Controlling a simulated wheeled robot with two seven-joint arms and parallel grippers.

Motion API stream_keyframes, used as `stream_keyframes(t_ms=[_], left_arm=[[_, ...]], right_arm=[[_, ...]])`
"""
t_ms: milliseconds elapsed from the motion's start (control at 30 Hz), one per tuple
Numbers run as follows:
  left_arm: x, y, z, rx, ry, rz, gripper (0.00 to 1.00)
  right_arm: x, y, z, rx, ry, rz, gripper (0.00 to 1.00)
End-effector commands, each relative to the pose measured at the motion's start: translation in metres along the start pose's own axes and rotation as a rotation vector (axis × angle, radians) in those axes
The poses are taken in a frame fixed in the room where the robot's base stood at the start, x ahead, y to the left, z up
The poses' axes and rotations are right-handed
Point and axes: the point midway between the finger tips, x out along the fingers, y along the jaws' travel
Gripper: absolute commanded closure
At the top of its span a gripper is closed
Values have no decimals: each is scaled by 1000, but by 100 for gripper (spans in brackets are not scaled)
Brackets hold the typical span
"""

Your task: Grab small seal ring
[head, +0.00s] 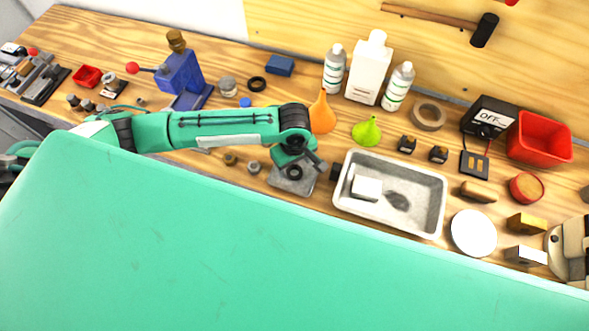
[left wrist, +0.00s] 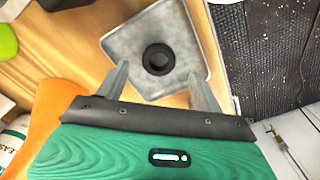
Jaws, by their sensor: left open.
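A small black seal ring (head: 294,172) lies flat on a grey square metal plate (head: 284,187) on the wooden bench. In the left wrist view the ring (left wrist: 158,59) sits near the middle of the plate (left wrist: 127,43), in line with the gap between my fingers. My left gripper (head: 298,164) is open and empty above the plate; its two fingers show in the left wrist view (left wrist: 158,80). I cannot tell how far the fingertips are above the ring. Another black ring (head: 257,84) lies farther back on the bench. My right gripper is not in view.
A grey metal tray (head: 437,205) with a white block stands just right of the plate. An orange funnel (head: 322,114) and a green funnel (head: 366,132) stand behind. A blue vise-like tool (head: 182,75) is at the back left. A green surface (head: 200,240) fills the foreground.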

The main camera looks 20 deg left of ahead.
Motion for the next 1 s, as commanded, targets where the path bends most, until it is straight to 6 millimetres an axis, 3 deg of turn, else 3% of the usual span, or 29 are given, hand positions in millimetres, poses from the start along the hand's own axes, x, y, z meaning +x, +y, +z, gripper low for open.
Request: stream_keyframes(t_ms=[233, 500, 533, 767, 1000], left_arm=[[29, 1, 0, 1, 0, -1, 32], [34, 1, 0, 1, 0, 1, 32], [34, 1, 0, 1, 0, 1, 34], [34, 1, 0, 1, 0, 0, 79], [34, 1, 0, 1, 0, 0, 80]], right_arm=[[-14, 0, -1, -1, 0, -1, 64], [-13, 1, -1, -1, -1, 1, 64], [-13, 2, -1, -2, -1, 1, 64], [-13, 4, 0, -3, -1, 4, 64], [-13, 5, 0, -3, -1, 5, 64]])
